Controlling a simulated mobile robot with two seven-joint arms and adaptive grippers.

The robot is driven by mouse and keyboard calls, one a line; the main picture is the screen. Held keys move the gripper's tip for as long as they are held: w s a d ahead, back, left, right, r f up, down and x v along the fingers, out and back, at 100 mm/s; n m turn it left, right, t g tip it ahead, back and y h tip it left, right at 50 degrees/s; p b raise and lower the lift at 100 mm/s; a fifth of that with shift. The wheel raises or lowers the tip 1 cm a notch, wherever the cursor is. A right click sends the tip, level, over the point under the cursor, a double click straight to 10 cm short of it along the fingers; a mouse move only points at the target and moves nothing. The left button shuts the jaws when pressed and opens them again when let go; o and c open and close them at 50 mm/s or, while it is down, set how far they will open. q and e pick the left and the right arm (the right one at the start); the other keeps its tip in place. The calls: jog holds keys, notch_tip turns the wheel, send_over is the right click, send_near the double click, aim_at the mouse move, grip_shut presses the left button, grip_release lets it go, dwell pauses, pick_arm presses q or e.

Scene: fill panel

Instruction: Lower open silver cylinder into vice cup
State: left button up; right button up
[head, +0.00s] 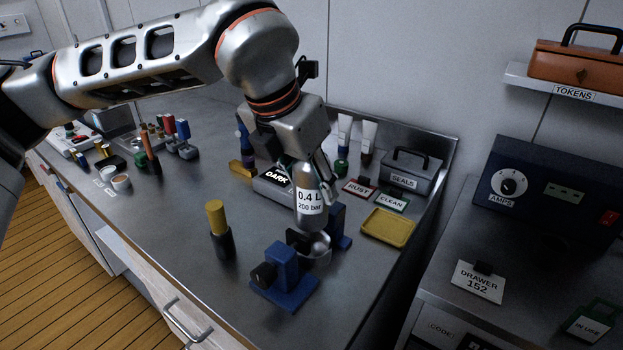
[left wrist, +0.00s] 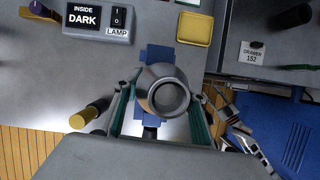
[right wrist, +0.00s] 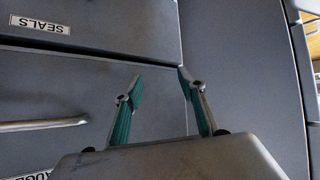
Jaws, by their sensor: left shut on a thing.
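The silver cylinder (head: 310,203), marked 0.4 L 200 bar, is near upright in my left gripper (head: 318,178), which is shut on it. In the left wrist view the cylinder (left wrist: 168,76) shows a round open end facing the camera, between the fingers (left wrist: 160,97). The blue vice (head: 285,291) stands on the bench below, with the grey metal cup (head: 320,256) between its jaws. The cylinder's lower end overlaps the cup's rim in the head view; I cannot tell whether it is inside. My right gripper (right wrist: 160,78) is open and empty, facing grey drawer fronts.
A dark bottle with a yellow cap (head: 217,228) stands left of the vice. A yellow tray (head: 388,228) lies to its right. The DARK lamp box (head: 273,183), RUST and CLEAN cards and a SEALS box (head: 406,172) are behind.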

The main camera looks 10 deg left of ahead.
aim_at(311, 208)
pick_arm(q)
jog(key=shift+f+b, duration=1.35)
jog(key=shift+f, duration=1.4)
pick_arm(e)
jog(key=shift+g, duration=0.3)
jog(key=shift+s+f, duration=0.3)
jog(key=shift+f, duration=0.4)
jog(key=shift+s+f, duration=0.3)
jog(key=shift+f, duration=0.35)
jog(key=shift+s+f, duration=0.3)
jog(key=shift+f, duration=0.4)
